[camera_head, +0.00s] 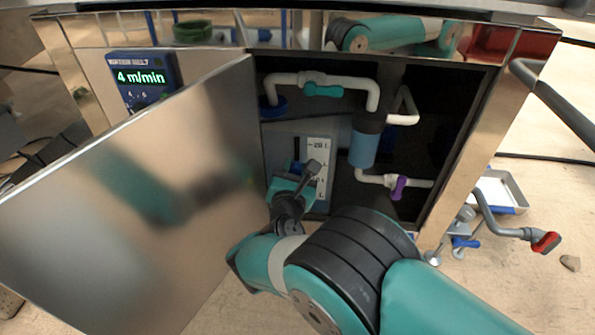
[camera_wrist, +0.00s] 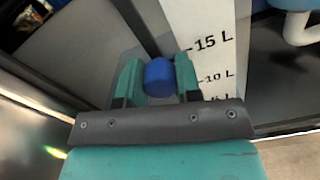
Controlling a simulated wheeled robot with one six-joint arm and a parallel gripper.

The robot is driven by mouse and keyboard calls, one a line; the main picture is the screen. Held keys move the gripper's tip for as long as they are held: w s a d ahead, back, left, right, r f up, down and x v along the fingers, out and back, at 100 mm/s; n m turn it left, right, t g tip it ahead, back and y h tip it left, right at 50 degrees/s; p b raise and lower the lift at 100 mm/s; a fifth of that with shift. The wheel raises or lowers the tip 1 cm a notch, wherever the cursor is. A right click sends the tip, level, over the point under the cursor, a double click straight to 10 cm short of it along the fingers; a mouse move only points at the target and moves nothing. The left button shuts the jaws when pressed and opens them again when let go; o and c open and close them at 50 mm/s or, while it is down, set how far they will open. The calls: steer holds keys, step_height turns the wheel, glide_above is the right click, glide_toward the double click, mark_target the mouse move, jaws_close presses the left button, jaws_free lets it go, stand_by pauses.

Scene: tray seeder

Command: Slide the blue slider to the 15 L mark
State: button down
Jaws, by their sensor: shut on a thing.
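The blue slider (camera_wrist: 159,76) is a round blue knob between the two teal fingers of my gripper (camera_wrist: 158,82) in the wrist view. The gripper is shut on it. In that view the knob appears below the 15 L mark and about level with the 10 L mark, though the slant makes its exact level hard to tell. The white scale (camera_wrist: 196,30) is just right of the knob, with 15 L, 10 L and a partly hidden lower mark. In the head view, my gripper (camera_head: 288,186) is inside the cabinet beside the scale (camera_head: 318,170).
The open metal door (camera_head: 130,200) stands left of my arm. White pipes (camera_head: 340,82) with a teal valve handle (camera_head: 323,91), a blue cylinder (camera_head: 363,148) and a purple valve handle (camera_head: 398,187) are right of and above the scale. A display (camera_head: 143,78) reads 4 m/min.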

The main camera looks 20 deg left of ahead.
steer(key=shift+s+f, duration=0.1)
steer(key=shift+s, duration=0.05)
steer(key=c, duration=0.8)
jaws_free()
steer(key=p+v, duration=1.7)
steer(key=p, duration=0.4)
steer(key=shift+s, duration=0.15)
steer(key=shift+d, duration=0.1)
